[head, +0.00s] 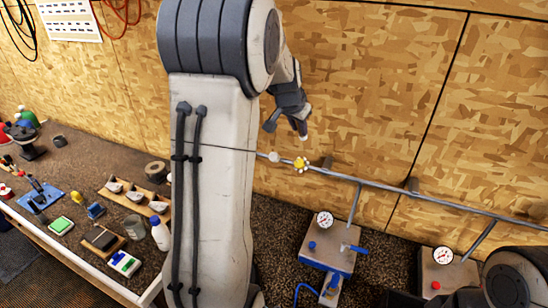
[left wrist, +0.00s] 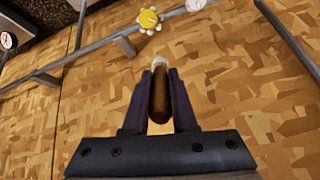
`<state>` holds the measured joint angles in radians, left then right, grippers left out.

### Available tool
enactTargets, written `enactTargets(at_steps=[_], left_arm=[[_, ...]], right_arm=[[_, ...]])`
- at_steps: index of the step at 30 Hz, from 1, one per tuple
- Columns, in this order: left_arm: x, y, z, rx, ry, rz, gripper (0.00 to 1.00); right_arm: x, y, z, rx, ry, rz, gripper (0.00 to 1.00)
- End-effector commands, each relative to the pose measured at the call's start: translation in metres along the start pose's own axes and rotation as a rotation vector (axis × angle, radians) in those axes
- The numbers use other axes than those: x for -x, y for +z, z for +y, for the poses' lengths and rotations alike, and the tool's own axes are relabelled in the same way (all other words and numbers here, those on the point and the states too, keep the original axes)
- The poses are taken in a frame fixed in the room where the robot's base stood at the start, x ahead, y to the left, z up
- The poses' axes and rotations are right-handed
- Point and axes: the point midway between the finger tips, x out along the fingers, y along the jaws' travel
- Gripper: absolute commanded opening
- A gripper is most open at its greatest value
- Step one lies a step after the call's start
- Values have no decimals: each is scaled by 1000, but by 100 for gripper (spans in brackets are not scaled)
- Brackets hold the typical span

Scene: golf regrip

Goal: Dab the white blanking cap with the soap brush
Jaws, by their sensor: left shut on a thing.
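My left gripper (head: 290,117) is shut on the soap brush. In the left wrist view the brush (left wrist: 160,92) has a brown handle and a pale tip that points away from the fingers. The white blanking cap (head: 273,157) sits near the left part of the grey pipe along the wall, just left of a yellow knobbed fitting (head: 301,164). The cap also shows at the top edge of the left wrist view (left wrist: 195,4). The brush tip is apart from the cap in the left wrist view. My right gripper is not in view.
The grey pipe (head: 430,197) runs along the wooden wall. Two gauges (head: 324,219) (head: 442,255) stand below it, one with a blue valve block (head: 328,255). A bench at left holds a white bottle (head: 160,232), a tape roll (head: 156,171) and several small items.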

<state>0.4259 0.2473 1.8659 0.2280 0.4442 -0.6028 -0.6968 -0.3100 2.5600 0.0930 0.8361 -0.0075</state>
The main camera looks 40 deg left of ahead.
Motion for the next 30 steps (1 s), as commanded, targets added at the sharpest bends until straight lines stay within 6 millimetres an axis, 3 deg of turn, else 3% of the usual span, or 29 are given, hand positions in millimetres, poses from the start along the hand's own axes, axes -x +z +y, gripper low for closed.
enactTargets(at_steps=[10,18,21,30], left_arm=[[-2,2,-7,5,-2,-1,0],[-2,20,-72,9,-6,-5,0],[0,24,-85,5,-3,-2,0],[-12,33,-85,0,1,-2,0]], right_arm=[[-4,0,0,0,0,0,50],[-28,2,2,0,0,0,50],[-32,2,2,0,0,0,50],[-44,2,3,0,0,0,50]])
